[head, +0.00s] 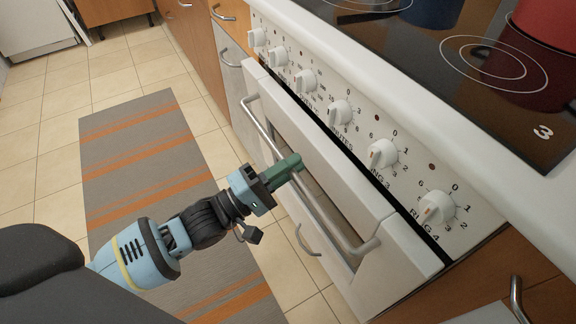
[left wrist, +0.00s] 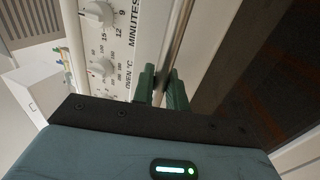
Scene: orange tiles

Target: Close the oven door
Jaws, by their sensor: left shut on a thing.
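The white oven door (head: 345,190) stands slightly ajar, with a dark gap along its top edge below the knob panel. Its long metal handle (head: 318,205) runs across the front, and a dark window lies behind it. My left gripper (head: 291,166) is at the handle, with its green fingers shut around the bar. In the left wrist view the green fingers (left wrist: 162,86) sit on both sides of the handle bar (left wrist: 178,45). My right gripper is not in view.
A row of white knobs (head: 383,153) lines the panel above the door. A red pot (head: 545,45) stands on the black cooktop (head: 440,75). A grey and orange striped rug (head: 150,160) lies on the tiled floor. Wooden cabinets flank the oven.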

